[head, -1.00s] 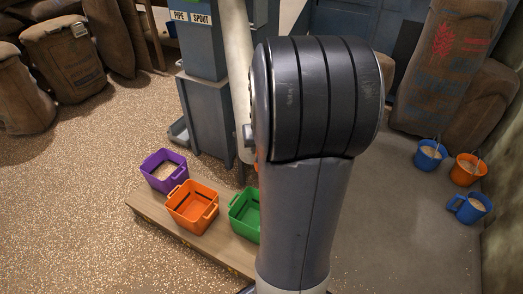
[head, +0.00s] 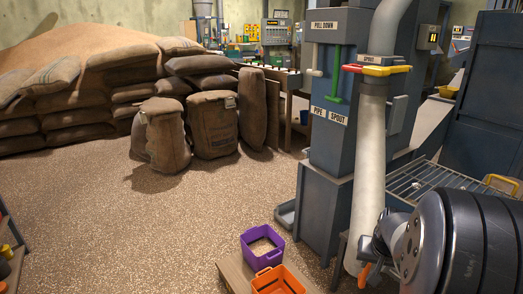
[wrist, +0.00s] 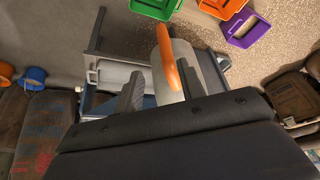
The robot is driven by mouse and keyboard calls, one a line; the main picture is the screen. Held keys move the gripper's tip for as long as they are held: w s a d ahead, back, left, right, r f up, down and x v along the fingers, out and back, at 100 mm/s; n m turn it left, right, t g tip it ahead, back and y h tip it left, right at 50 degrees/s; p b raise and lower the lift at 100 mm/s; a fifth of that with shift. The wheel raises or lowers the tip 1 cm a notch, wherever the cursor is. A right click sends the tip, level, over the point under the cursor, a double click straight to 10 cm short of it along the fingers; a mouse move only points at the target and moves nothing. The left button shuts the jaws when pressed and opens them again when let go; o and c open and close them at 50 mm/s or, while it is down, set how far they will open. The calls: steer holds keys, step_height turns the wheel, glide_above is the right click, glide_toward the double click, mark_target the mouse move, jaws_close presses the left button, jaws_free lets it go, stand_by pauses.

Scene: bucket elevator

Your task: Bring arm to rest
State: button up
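My arm stands at the lower right of the head view, where its dark ribbed joint is large and close. In the wrist view my gripper (wrist: 164,88) shows grey fingers standing apart, with nothing clearly held between them. The pale spout pipe (head: 370,165) hangs beside the blue-grey elevator housing (head: 332,100), and its lower end is close to my wrist. An orange lever-like part (wrist: 167,58) lies in front of the pipe's pale surface in the wrist view. It looks apart from the fingers. My gripper's tips are largely hidden in the head view.
A green bin (wrist: 155,8) shows in the wrist view. A wire rack (head: 440,182) is at right. Grain-strewn floor (head: 130,225) is open at left; sacks (head: 214,125) stand beyond.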

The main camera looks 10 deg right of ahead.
mark_target(367, 270)
steer(key=b+x, duration=0.1)
steer(key=x, duration=0.6)
steer(key=shift+f, duration=0.15)
steer(key=shift+w+f, duration=0.15)
steer(key=shift+w+a, duration=0.2)
steer(key=shift+a, duration=0.2)
steer(key=shift+s, duration=0.1)
